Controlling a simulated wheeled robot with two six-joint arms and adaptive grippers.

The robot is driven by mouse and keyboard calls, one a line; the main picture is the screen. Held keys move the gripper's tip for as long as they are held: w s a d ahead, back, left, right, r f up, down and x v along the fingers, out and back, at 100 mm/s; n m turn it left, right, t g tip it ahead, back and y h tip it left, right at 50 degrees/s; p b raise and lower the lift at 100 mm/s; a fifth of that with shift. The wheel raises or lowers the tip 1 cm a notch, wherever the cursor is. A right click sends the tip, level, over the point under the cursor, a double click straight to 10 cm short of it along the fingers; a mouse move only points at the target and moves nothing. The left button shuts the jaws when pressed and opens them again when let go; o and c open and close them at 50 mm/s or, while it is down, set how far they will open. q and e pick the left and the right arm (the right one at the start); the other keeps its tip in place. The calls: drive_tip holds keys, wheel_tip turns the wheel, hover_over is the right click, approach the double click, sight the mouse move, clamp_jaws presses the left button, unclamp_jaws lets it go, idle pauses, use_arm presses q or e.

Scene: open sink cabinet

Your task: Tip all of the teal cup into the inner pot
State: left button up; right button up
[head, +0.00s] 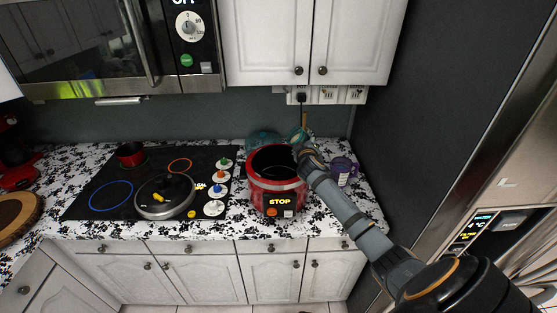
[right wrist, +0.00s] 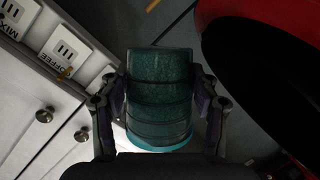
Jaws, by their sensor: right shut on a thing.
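The teal cup (right wrist: 160,95) fills the middle of the right wrist view, with ridged, speckled sides and a brighter rim at the bottom of the picture. My right gripper (right wrist: 160,105) is shut on it, one finger on each side. In the head view my right gripper (head: 303,147) is at the back right of the red cooker (head: 277,188), by its rim. The dark inner pot (head: 268,160) sits in the cooker, open at the top. The cup's contents and whether anything pours are not visible. My left gripper is not in view.
A purple mug (head: 344,170) stands right of the cooker. A translucent teal thing (head: 262,142) is behind it. A lidded pan (head: 165,197) and a small red pot (head: 131,155) are on the stove. Wall sockets (head: 328,95) are above, with a dark wall right.

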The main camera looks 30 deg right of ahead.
drive_tip(key=shift+f+n+h, duration=0.2)
drive_tip(key=shift+n+h, duration=0.1)
drive_tip(key=shift+n, duration=0.4)
drive_tip(key=shift+r+n+h, duration=0.3)
drive_tip(key=shift+r+n, duration=0.2)
drive_tip(key=shift+n, duration=0.2)
idle(0.7)
drive_tip(key=shift+a+f+n+h, duration=0.1)
drive_tip(key=shift+f+n+h, duration=0.2)
drive_tip(key=shift+n, duration=0.4)
idle(0.5)
drive_tip(key=shift+w+a+r+n, duration=0.25)
drive_tip(key=shift+a+n, duration=0.1)
drive_tip(key=shift+a, duration=0.1)
drive_tip(key=shift+w+a+r+n, duration=0.1)
drive_tip(key=shift+a+r+n, duration=0.1)
drive_tip(key=shift+a+n, duration=0.2)
idle(0.5)
drive_tip(key=shift+w+a+f+n+t+h, duration=0.1)
drive_tip(key=shift+a+f+n+t+h, duration=0.25)
drive_tip(key=shift+n, duration=0.4)
idle(0.7)
drive_tip(key=shift+w+a+r+n+t+h, duration=0.15)
drive_tip(key=shift+r+n, duration=0.1)
drive_tip(key=shift+n, duration=0.35)
drive_tip(key=shift+a+r+n+t+h, duration=0.15)
drive_tip(key=shift+r+n, duration=0.1)
drive_tip(key=shift+n, duration=0.35)
idle(0.7)
